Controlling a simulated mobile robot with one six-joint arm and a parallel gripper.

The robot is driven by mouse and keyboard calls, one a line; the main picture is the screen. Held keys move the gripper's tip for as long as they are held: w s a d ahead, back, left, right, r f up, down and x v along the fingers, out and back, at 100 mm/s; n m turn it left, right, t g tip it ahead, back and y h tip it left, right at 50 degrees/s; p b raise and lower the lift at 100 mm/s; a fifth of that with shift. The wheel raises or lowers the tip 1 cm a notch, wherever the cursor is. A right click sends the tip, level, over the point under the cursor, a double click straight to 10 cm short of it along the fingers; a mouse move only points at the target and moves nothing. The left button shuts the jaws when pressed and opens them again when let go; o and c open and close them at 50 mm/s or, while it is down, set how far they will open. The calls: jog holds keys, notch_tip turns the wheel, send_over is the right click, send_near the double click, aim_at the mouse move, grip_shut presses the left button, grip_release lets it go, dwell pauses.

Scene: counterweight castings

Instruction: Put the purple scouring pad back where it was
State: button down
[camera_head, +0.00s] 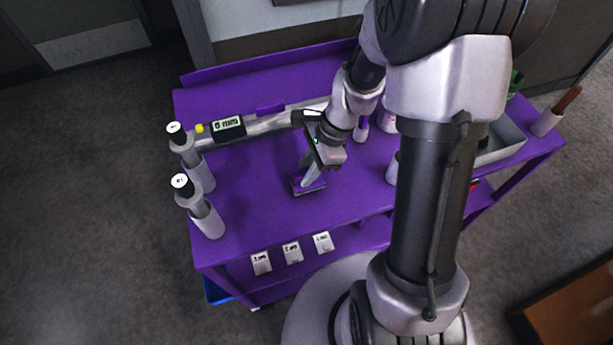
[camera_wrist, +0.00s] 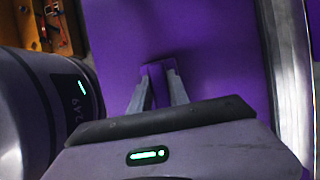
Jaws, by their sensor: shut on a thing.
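The purple scouring pad (camera_head: 309,189) is a small flat purple piece with a dark edge, low over the middle of the purple cart top (camera_head: 255,185) in the head view. My gripper (camera_head: 308,181) points down and is shut on it. In the wrist view the pad shows as a purple strip (camera_wrist: 155,84) between the two grey fingers of my gripper (camera_wrist: 158,76). Its colour nearly matches the cart top, and I cannot tell whether it touches the surface.
A black labelled box (camera_head: 228,128) and a pale bar lie behind. A grey tray (camera_head: 507,140) and a white holder (camera_head: 547,121) stand right. White cards (camera_head: 292,252) line the front. The left-middle top is clear.

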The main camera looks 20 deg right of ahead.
jog(key=shift+f, duration=0.7)
jog(key=shift+r, duration=0.15)
jog(key=c, duration=1.3)
grip_release()
jog(key=shift+o, duration=0.2)
jog(key=p+v, duration=0.5)
jog(key=v, duration=0.6)
jog(key=s+a+r+n+t+h, duration=0.1)
jog(key=s+a+r+n+t, duration=0.2)
jog(key=s+r+n, duration=0.3)
jog(key=s+a+r+n+t+h, duration=0.1)
jog(key=s+a+r+n, duration=0.4)
jog(key=r, duration=0.6)
jog(key=s+n+t, duration=0.1)
jog(key=n, duration=0.1)
jog(key=shift+s+n+t+h, duration=0.3)
jog(key=shift+s+n+t, duration=0.05)
jog(key=shift+n+t, duration=0.05)
jog(key=shift+a, duration=0.1)
